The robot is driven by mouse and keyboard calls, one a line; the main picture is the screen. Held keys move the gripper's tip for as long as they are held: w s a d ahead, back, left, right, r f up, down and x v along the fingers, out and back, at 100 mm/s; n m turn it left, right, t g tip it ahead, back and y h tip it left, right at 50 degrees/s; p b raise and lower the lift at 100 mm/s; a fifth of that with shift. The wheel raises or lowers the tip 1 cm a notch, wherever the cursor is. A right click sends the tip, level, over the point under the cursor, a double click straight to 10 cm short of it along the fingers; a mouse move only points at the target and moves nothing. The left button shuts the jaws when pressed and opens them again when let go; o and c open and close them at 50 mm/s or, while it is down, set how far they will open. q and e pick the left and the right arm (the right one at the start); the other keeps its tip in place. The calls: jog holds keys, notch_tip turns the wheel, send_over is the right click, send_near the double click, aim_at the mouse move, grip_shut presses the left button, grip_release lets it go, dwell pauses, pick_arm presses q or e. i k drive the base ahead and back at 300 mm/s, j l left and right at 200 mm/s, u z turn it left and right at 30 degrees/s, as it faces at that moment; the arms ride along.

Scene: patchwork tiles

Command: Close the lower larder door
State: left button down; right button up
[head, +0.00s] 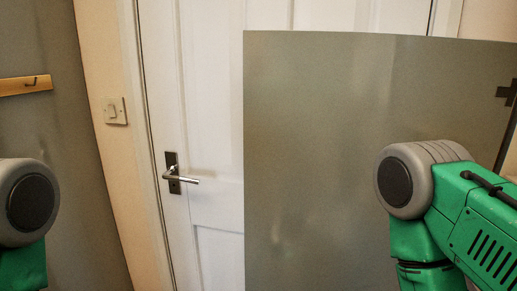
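A large flat grey-green panel (320,150), which looks like the lower larder door, stands open across the middle and right of the head view. Its top edge and left edge show; its bottom is out of view. A dark bracket (507,92) shows near its right end. My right arm covers the panel's lower right part; I cannot tell whether it touches the panel. My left arm shows only at the lower left edge, well apart from the panel. Neither gripper is in view.
A white room door (205,120) with a metal lever handle (180,179) is shut behind the panel. A light switch (115,111) is on the wall to its left. A wooden hook rail (25,86) is on the grey surface at far left.

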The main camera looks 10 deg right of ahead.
aim_at(321, 108)
jog(key=i+j+z, duration=0.2)
jog(key=z, duration=0.5)
